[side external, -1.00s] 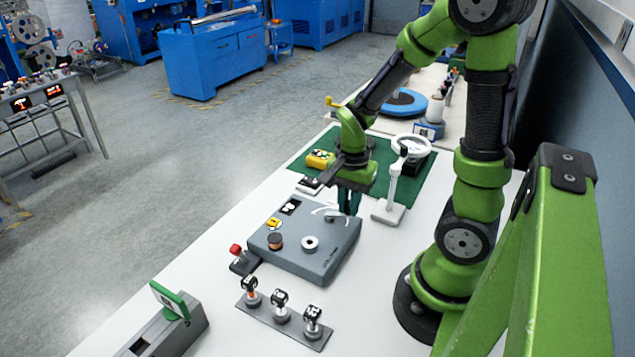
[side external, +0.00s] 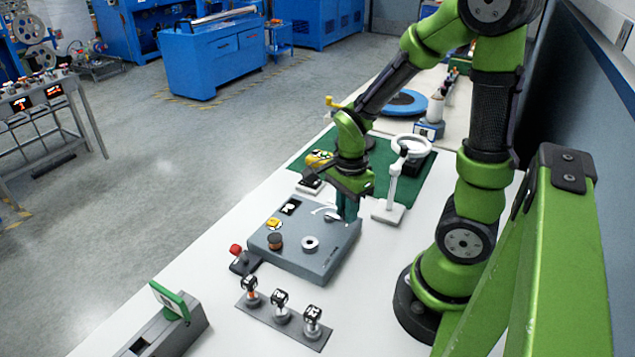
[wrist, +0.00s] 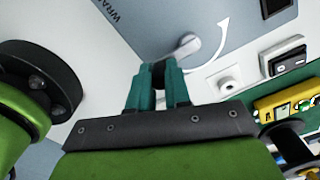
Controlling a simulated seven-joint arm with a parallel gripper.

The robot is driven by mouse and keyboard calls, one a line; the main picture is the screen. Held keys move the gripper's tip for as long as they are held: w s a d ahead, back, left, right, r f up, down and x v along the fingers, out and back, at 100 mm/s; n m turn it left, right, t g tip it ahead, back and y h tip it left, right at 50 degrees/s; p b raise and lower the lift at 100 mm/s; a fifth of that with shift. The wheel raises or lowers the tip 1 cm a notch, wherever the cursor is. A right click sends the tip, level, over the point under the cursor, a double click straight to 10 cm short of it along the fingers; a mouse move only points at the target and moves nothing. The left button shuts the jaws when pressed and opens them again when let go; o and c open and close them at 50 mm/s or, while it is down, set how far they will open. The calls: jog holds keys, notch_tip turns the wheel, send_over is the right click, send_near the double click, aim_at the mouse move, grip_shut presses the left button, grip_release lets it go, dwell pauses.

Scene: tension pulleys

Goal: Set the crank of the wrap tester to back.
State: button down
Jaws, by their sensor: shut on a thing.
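The wrap tester is a grey-blue box (side external: 318,264) on the white table, and its top also fills the upper middle of the wrist view (wrist: 150,22). Its crank (wrist: 184,46) is a pale grey lever beside a white curved arrow. My gripper (side external: 347,214) points down at the box's far right corner. In the wrist view its teal fingers (wrist: 158,74) are shut on the crank's dark knob, which shows between the tips. The lower part of the knob is hidden by the fingers.
A white ring magnifier on a stand (side external: 393,190) stands close right of my gripper. A yellow device (side external: 319,158) lies on the green mat (side external: 425,187) behind. A dark block with a red knob (side external: 240,260) and a strip of several small posts (side external: 283,318) are in front.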

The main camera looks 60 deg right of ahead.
jog(key=c, duration=1.1)
grip_release()
jog(key=shift+r, duration=0.1)
notch_tip(320, 180, up, 17)
jog(key=shift+f, duration=0.1)
